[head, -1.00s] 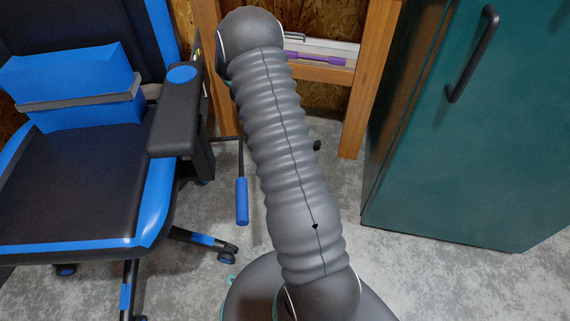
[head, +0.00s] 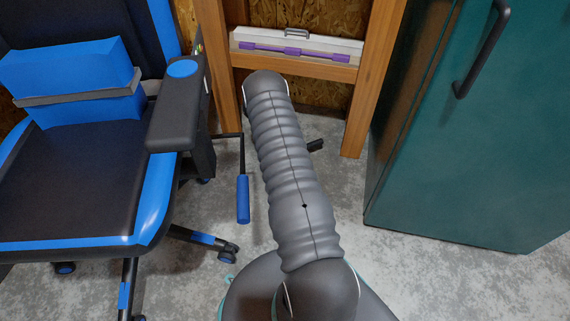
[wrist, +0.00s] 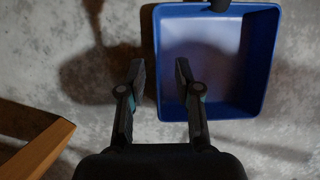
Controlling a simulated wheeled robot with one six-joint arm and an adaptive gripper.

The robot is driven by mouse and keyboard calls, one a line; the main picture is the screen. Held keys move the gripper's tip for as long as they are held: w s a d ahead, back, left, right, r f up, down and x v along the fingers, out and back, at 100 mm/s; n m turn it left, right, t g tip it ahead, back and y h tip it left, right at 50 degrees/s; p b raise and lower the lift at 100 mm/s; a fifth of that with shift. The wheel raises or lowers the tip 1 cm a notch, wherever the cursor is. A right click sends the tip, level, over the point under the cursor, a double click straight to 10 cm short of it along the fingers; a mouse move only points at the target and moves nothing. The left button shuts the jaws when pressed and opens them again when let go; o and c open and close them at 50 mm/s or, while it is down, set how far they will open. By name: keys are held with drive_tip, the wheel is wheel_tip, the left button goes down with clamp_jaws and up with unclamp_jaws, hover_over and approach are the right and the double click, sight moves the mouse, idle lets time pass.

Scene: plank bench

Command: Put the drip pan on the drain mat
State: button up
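A blue open pan with raised walls, which I take for the drip pan (wrist: 205,60), shows at the upper right of the wrist view. My gripper (wrist: 160,78) is open with nothing between its tips that I can see held. In the picture, the left finger is over the floor and the right finger overlaps the pan, with the pan's left wall between them. I cannot tell how far the fingers are above the wall. My arm hides the gripper and pan in the head view. I see no drain mat in either view.
A black and blue chair (head: 80,190) stands at left and a green cabinet (head: 460,150) at right. A wooden frame (head: 372,85) behind holds a white case (head: 290,42) with a purple bar. A blue-handled rod (head: 243,200) is beside the chair. Grey floor shows between.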

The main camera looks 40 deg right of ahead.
drive_tip(key=shift+w+b+x, duration=0.1)
drive_tip(key=shift+b+x, duration=0.15)
drive_tip(key=shift+x, duration=1.45)
drive_tip(key=shift+w+b+x, duration=0.15)
drive_tip(key=shift+b+x, duration=0.1)
drive_tip(key=shift+x, duration=1.4)
drive_tip(key=shift+d, duration=0.15)
clamp_jaws()
drive_tip(key=shift+r, duration=0.1)
